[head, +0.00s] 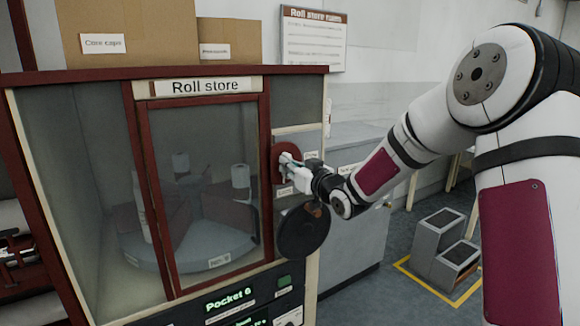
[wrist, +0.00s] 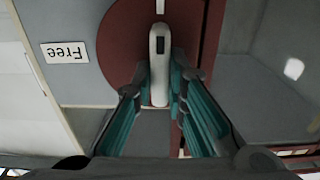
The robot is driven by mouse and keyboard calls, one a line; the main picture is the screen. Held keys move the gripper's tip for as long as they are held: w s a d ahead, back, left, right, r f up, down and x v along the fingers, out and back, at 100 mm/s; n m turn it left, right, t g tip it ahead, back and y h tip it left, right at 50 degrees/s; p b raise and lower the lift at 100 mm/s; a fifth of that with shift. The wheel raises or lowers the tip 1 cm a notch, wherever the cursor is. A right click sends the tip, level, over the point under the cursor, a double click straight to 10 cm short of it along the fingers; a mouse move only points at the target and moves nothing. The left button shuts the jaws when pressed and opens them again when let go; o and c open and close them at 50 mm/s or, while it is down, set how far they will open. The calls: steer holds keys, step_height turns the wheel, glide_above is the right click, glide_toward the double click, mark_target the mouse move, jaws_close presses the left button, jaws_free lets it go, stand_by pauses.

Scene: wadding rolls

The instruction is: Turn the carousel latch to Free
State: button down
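The carousel latch (wrist: 159,52) is a pale grey lever with a dark inset, on a dark red round plate (wrist: 117,40). In the wrist view it points straight up and down the picture. A white "Free" label (wrist: 64,52), upside down, lies left of the plate. In the head view the red plate (head: 280,160) is on the panel right of the roll store door, largely behind my gripper (head: 290,165). In the wrist view the teal fingers of my gripper (wrist: 159,88) close in on both sides of the lever and appear to touch it.
The roll store (head: 140,73) has a glazed door with a round carousel (head: 190,250) behind it. A dark round disc (head: 303,232) sits just below my gripper. A grey counter (head: 355,220) stands to the right. Grey steps (head: 437,237) stand on the floor inside yellow tape.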

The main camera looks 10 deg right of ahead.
stand_by(0.4)
steer(key=n+b, duration=0.3)
steer(key=b, duration=0.1)
steer(key=shift+a+f+n, duration=0.2)
steer(key=shift+n, duration=0.2)
steer(key=n+b, duration=0.5)
steer(key=b, duration=0.2)
steer(key=shift+f, duration=0.15)
steer(key=n+b, duration=0.2)
steer(key=b, duration=0.1)
steer(key=n+b, duration=0.3)
steer(key=shift+s+a+f, duration=0.1)
steer(key=shift+a, duration=0.05)
steer(key=n+b, duration=0.4)
steer(key=c, duration=1.6)
jaws_free()
